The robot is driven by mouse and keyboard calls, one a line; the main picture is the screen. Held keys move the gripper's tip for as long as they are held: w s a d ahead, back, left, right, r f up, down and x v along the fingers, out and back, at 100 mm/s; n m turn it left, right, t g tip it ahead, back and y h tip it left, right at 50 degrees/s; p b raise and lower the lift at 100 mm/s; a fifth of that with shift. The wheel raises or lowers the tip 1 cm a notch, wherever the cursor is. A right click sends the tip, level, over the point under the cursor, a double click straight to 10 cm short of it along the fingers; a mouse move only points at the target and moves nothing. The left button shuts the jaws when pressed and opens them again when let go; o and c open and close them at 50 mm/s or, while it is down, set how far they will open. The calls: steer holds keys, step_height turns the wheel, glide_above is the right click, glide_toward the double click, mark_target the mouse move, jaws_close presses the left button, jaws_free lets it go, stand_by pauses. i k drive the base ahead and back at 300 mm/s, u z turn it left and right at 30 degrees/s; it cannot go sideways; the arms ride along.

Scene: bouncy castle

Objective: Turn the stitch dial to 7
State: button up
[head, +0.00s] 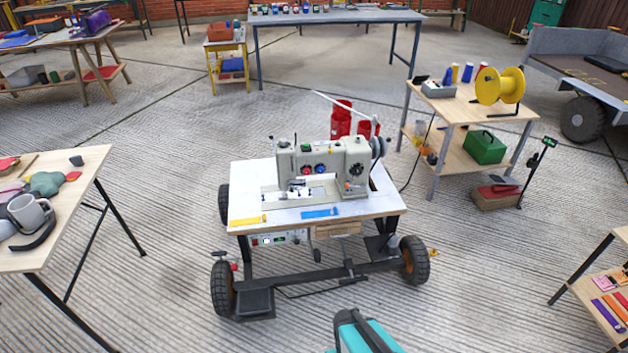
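A pale sewing machine (343,153) stands on a white-topped wheeled table (378,207) in the middle of the head view. Its front carries a red dial (306,171), a blue dial (321,168) and a dark round part (356,170) at the right. I cannot tell which of these is the stitch dial, and their numbers and pointers are too small to read. My gripper is not in view, and nothing is seen touching the machine.
Red spools (341,119) stand behind the machine. A workbench at right holds a yellow reel (500,86); a green box (485,147) is on its lower shelf. A wooden table (85,185) with a mug is at left. Black wheels (414,259) stick out beside the cart. Concrete floor in front is mostly clear.

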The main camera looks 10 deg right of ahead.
mark_target(357, 171)
steer(key=u, duration=0.45)
steer(key=k, duration=1.35)
steer(key=z, duration=0.2)
steer(key=i, duration=1.75)
steer(key=u, duration=0.65)
steer(key=i, duration=0.45)
steer(key=u, duration=0.2)
